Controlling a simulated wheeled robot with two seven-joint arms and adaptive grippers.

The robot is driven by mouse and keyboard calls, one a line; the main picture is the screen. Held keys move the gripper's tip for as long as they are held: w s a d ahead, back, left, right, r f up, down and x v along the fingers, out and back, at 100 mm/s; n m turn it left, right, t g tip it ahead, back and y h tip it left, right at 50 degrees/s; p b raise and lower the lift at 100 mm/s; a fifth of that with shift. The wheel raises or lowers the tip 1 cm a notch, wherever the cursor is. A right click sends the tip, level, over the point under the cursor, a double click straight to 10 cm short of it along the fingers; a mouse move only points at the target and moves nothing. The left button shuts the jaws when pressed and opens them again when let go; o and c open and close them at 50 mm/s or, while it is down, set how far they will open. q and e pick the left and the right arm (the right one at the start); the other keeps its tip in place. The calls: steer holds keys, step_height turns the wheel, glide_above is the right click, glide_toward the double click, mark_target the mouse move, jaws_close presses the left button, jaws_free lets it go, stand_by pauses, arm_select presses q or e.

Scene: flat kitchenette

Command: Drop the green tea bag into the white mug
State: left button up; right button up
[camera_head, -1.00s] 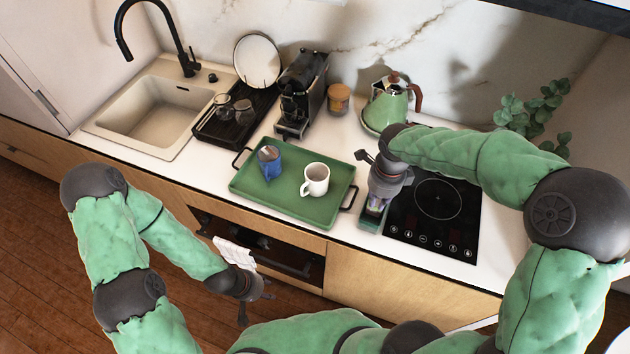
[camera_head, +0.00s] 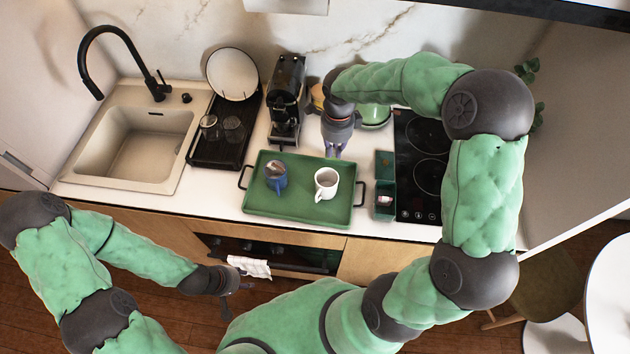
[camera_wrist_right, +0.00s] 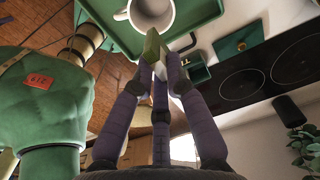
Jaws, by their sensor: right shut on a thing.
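The white mug (camera_head: 327,184) stands upright on the right part of a green tray (camera_head: 300,212). In the right wrist view the mug (camera_wrist_right: 150,12) is at the top, with its open mouth showing. My right gripper (camera_head: 334,152) is just behind the mug and above the tray's back edge. In the right wrist view its fingers (camera_wrist_right: 160,66) are shut on the green tea bag (camera_wrist_right: 152,46), which sits at their tips beside the mug in the picture. The head view does not show the bag clearly. My left gripper (camera_head: 236,292) is open and empty, low in front of the counter.
A green compartment box (camera_head: 384,206) is right of the tray, beside the black cooktop (camera_head: 428,165). The coffee machine (camera_head: 286,95) and drying rack (camera_head: 202,158) stand behind and left. A towel (camera_head: 250,266) hangs in front.

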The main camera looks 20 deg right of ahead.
mark_target(335, 159)
steer(key=shift+s+d+f+b, duration=0.15)
steer(key=shift+f+b, duration=0.15)
steer(key=shift+f, duration=0.4)
step_height(335, 159, down, 4)
steer(key=shift+r+b, duration=0.2)
steer(key=shift+b, duration=0.65)
steer(key=shift+f, duration=0.5)
steer(key=o, duration=0.7)
steer(key=shift+o, duration=0.2)
steer(key=shift+r, duration=0.15)
step_height(335, 159, up, 12)
steer(key=shift+f, duration=0.1)
